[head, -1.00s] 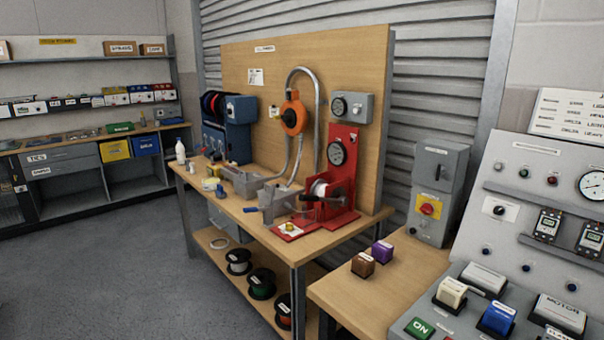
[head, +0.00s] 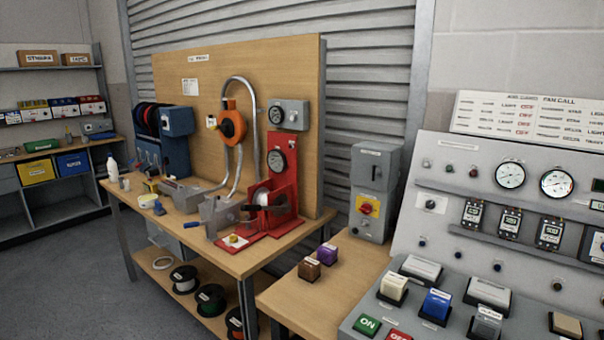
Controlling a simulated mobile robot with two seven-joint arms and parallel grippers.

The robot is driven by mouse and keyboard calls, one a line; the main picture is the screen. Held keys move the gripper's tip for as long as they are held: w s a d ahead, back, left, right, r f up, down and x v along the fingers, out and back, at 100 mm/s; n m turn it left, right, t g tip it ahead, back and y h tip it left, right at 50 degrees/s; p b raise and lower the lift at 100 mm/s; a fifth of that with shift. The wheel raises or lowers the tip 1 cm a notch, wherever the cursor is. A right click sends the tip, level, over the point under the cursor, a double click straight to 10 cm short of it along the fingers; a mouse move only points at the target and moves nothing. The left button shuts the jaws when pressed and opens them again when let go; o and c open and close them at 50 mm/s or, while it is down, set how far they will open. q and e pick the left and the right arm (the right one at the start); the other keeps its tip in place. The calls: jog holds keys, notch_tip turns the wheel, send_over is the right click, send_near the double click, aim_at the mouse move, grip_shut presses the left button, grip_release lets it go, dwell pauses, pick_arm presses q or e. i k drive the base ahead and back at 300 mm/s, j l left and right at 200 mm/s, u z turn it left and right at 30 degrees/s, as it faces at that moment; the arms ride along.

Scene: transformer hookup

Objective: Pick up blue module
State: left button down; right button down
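A blue module (head: 436,304) with a pale label on top sits in a dark socket on the sloped lower deck of the grey control panel (head: 372,322), at the lower right. A cream module (head: 393,288) is to its left and a grey module (head: 486,322) to its right, each in a similar socket. Neither of my grippers shows in the head view.
A brown block (head: 309,269) and a purple block (head: 327,255) stand on the wooden table left of the panel. A grey switch box (head: 374,190) stands behind them. A workbench (head: 130,204) with a red fixture (head: 286,190) is further left. Grey floor is open at lower left.

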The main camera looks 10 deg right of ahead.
aim_at(437, 304)
jog(key=z, duration=0.4)
jog(key=l+z, duration=0.15)
jog(key=z, duration=0.2)
jog(key=l+z, duration=0.1)
jog(key=z, duration=0.3)
jog(key=k+l+z, duration=0.15)
jog(key=l, duration=0.2)
jog(key=i, duration=0.05)
